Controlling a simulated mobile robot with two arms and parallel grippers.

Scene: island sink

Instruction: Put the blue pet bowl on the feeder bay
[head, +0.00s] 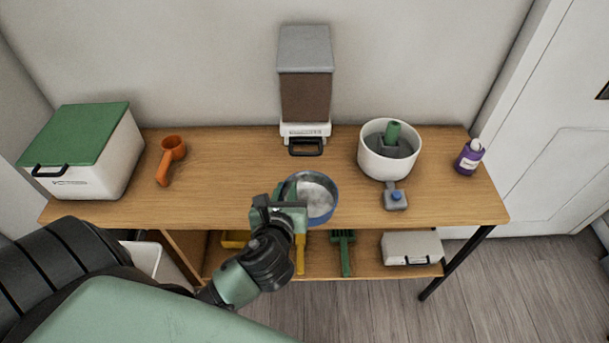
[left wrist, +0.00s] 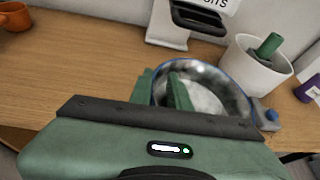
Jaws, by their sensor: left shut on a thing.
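The blue pet bowl (head: 316,198) has a blue outside and a metallic inside, and is at the front middle of the table in the head view. My left gripper (head: 291,190) is shut on its left rim. In the left wrist view the bowl (left wrist: 215,88) shows beyond the green fingers of my left gripper (left wrist: 162,90), one finger inside the rim and one outside. I cannot tell whether the bowl touches the table. The feeder (head: 305,90), with a grey lid, brown hopper and white base, stands behind it; its bay (head: 306,147) has a black-edged opening. My right gripper is not in view.
A white bin with a green lid (head: 90,150) and an orange scoop (head: 171,160) are at left. A white fountain bowl (head: 389,150) and purple bottle (head: 470,156) are at right. The wooden tabletop (head: 235,165) is clear between scoop and feeder.

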